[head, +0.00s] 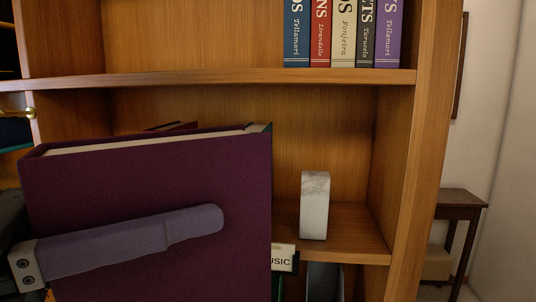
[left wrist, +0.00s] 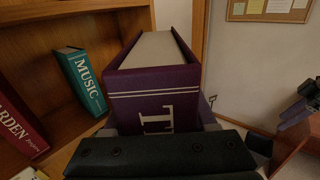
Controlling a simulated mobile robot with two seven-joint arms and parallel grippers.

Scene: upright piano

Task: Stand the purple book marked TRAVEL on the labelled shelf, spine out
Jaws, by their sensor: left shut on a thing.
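The purple book (head: 150,185) is held upright in front of the shelf unit and fills the lower left of the head view. In the left wrist view its spine (left wrist: 155,80) faces the camera, with a large T and pale lines; the rest of the title is hidden. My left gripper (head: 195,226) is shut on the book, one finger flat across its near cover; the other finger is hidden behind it. The lower shelf (head: 345,232) lies behind the book. A white label (head: 284,258) reading "USIC" shows at its front edge, partly covered by the book.
A white marble-like block (head: 314,205) stands on the lower shelf, with bare shelf to its right. The left wrist view shows a teal MUSIC book (left wrist: 82,80) and a red book (left wrist: 18,120) on the shelf. Several books (head: 343,35) fill the upper shelf's right part.

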